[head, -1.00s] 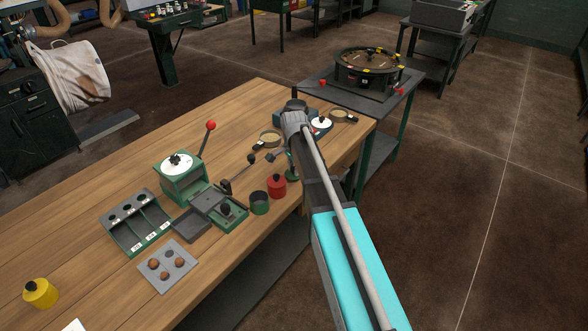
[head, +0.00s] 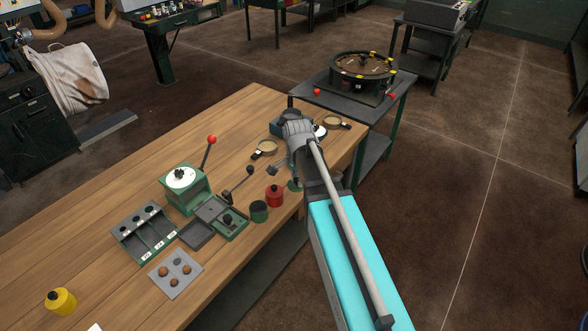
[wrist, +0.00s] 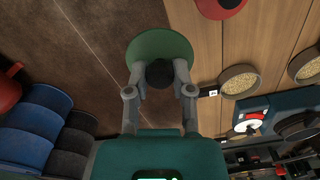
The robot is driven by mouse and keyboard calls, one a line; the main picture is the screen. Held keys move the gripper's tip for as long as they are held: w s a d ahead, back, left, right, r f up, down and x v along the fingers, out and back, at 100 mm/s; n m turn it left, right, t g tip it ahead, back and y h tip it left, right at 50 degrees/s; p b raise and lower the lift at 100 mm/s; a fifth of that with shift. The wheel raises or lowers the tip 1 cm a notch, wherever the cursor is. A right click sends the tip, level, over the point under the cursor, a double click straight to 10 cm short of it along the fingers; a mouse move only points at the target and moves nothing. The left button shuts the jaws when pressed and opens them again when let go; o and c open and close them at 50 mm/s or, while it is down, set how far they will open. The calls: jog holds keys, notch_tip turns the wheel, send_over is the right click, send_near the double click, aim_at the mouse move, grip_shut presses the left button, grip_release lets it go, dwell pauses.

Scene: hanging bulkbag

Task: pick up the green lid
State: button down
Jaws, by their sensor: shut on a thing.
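The green lid (wrist: 158,42) is a round green disc with a black knob (wrist: 160,73). In the wrist view my gripper (wrist: 160,76) is shut on the knob, one finger on each side, with the disc beyond the fingertips. The lid appears across the line between bench top and dark floor; its height is hard to tell. In the head view a sliver of the lid (head: 294,185) shows beside my arm, which hides most of the gripper. An open dark green canister (head: 259,211) stands on the bench left of it.
A red canister (head: 274,197) stands close to the lid on the wooden bench (head: 120,190). Round sieves (head: 265,148), a green lever press (head: 184,188) and a compartment tray (head: 143,232) are also on it. A yellow canister (head: 61,301) stands at the far left.

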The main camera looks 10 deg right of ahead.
jog(key=shift+s+r+p, duration=0.3)
jog(key=shift+s+r, duration=0.1)
jog(key=shift+s, duration=0.45)
jog(key=shift+s+r+p, duration=0.25)
jog(key=shift+s+r, duration=0.15)
jog(key=shift+s, duration=0.45)
